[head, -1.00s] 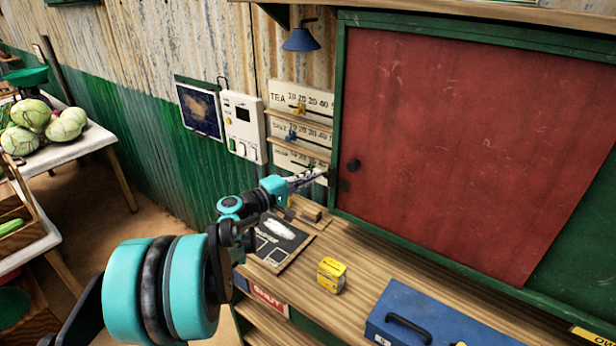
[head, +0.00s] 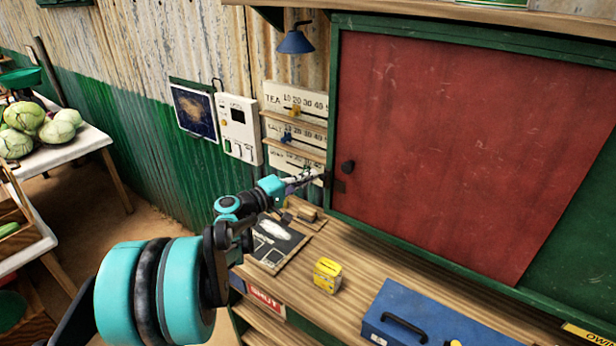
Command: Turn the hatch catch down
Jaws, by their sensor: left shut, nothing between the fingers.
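The red hatch panel (head: 450,140) stands in a green frame, with a dark round knob (head: 347,167) near its left edge. A small dark catch (head: 328,179) sits on the left post of the frame, level with the knob and a little below it. I cannot tell how the catch is turned. My left gripper (head: 312,177) is shut and empty, its tips at or just left of the catch. Whether they touch it is too small to tell. My right gripper is out of view.
The wooden counter (head: 350,260) below holds a yellow box (head: 327,275), a blue case (head: 410,318) and a dark board (head: 275,243). A blue lamp (head: 294,42) hangs above.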

